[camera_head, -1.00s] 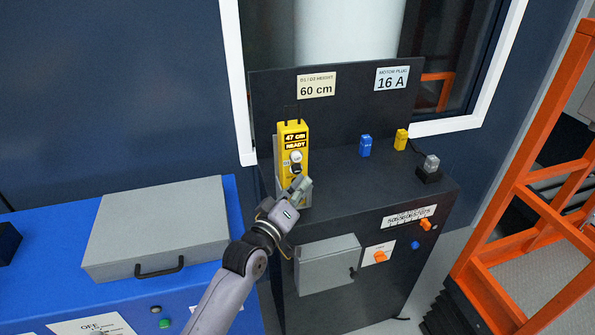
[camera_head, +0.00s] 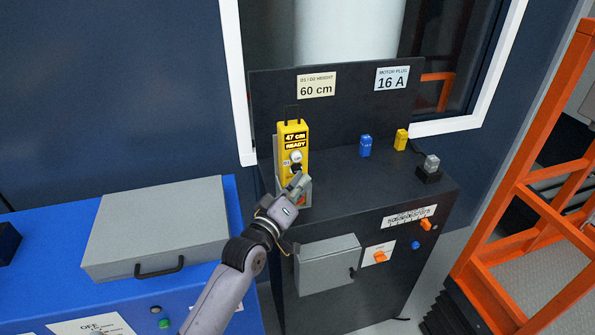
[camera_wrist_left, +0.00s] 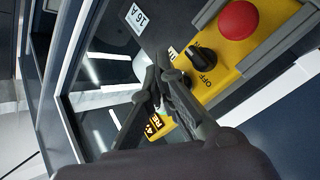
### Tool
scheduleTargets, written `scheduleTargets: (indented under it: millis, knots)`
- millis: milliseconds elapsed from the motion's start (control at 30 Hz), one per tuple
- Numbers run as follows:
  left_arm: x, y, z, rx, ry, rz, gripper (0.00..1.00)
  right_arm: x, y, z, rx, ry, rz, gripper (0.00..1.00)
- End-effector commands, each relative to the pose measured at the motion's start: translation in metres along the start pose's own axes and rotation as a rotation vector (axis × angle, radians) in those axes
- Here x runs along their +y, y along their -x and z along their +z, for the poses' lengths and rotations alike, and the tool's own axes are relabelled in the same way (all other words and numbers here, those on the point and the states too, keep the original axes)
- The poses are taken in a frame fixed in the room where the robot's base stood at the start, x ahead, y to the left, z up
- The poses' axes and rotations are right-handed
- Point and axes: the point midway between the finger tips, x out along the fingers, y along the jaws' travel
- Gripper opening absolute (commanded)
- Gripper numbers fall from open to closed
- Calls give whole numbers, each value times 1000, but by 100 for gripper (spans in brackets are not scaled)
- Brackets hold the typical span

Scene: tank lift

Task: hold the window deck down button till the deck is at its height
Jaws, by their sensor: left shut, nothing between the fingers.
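The yellow pendant (camera_head: 284,165) stands upright in its grey holder on the dark console. Its display (camera_head: 295,140) reads 47 cm and READY. A pale round button (camera_head: 296,157) and a black knob (camera_head: 296,168) show below the display. My left gripper (camera_head: 299,180) is shut and empty, in front of the pendant's lower half. In the left wrist view my left gripper (camera_wrist_left: 158,68) covers part of the pendant face, beside a black selector knob (camera_wrist_left: 199,60) marked OFF and a red button (camera_wrist_left: 240,20). Whether the fingertips touch it I cannot tell. The right gripper is not in view.
The console (camera_head: 350,190) carries a 60 cm sign (camera_head: 316,85), a 16 A sign (camera_head: 391,78), blue (camera_head: 365,146) and yellow (camera_head: 401,139) plugs. A grey box (camera_head: 157,228) sits on the blue cabinet at left. Orange stairs (camera_head: 520,190) stand at right.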

Motion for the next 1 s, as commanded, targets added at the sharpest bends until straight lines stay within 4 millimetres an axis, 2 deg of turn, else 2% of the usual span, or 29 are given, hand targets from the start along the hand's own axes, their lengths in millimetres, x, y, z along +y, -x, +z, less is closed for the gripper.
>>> scheduleTargets:
  millis: [1000]
  knots:
    - [-5,-7,-6,1,-1,0,0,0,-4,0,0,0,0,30]
